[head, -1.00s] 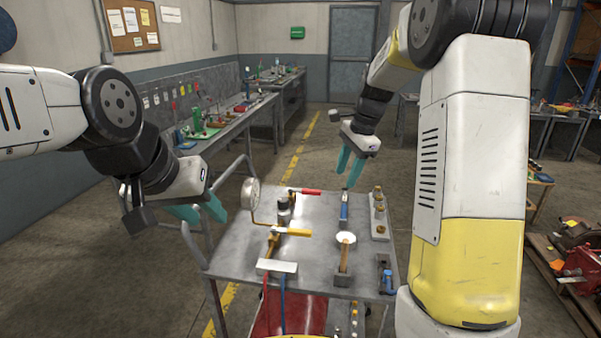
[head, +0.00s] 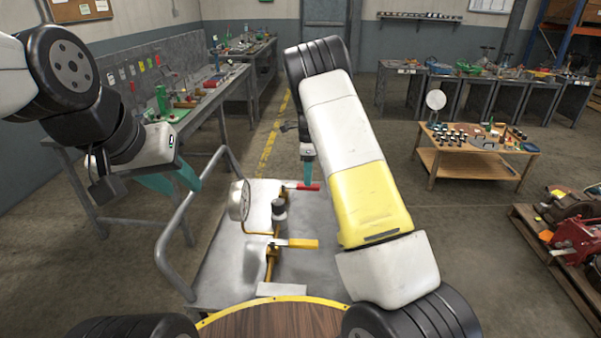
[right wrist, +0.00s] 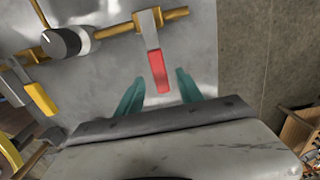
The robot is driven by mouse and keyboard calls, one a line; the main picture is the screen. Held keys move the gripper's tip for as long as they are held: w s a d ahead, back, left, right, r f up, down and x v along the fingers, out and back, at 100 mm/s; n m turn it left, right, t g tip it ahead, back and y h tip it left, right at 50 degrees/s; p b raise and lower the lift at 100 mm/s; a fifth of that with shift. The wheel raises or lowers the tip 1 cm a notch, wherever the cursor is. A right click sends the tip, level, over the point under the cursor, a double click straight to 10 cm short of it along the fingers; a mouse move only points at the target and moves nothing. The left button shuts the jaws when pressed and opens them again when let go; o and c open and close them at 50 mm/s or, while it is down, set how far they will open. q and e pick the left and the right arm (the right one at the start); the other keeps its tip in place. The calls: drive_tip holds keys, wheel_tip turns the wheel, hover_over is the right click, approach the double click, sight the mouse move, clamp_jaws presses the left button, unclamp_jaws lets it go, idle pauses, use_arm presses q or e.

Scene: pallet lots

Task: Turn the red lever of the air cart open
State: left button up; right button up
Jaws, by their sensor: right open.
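The red lever (head: 309,187) lies at the far side of the air cart's grey top (head: 225,262), on a brass pipe fitting. In the right wrist view the red lever (right wrist: 156,70) appears between the teal fingers of my right gripper (right wrist: 160,80), which are apart. I cannot tell whether they touch it. In the head view my right gripper (head: 308,173) is just above the lever, partly hidden by my arm. My left gripper (head: 178,182) is open and empty, left of the cart. A yellow lever (head: 303,244) sits nearer on the cart.
A round gauge (head: 237,201) and a black knob (head: 279,207) stand close to the red lever. A grey rail (head: 172,252) edges the cart's left side. My right arm hides the cart's right part. A wooden table (head: 478,163) stands behind right, with open floor between.

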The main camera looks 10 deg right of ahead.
sight(300, 188)
drive_tip(key=shift+f, duration=1.65)
drive_tip(key=shift+c, duration=0.4)
clamp_jaws()
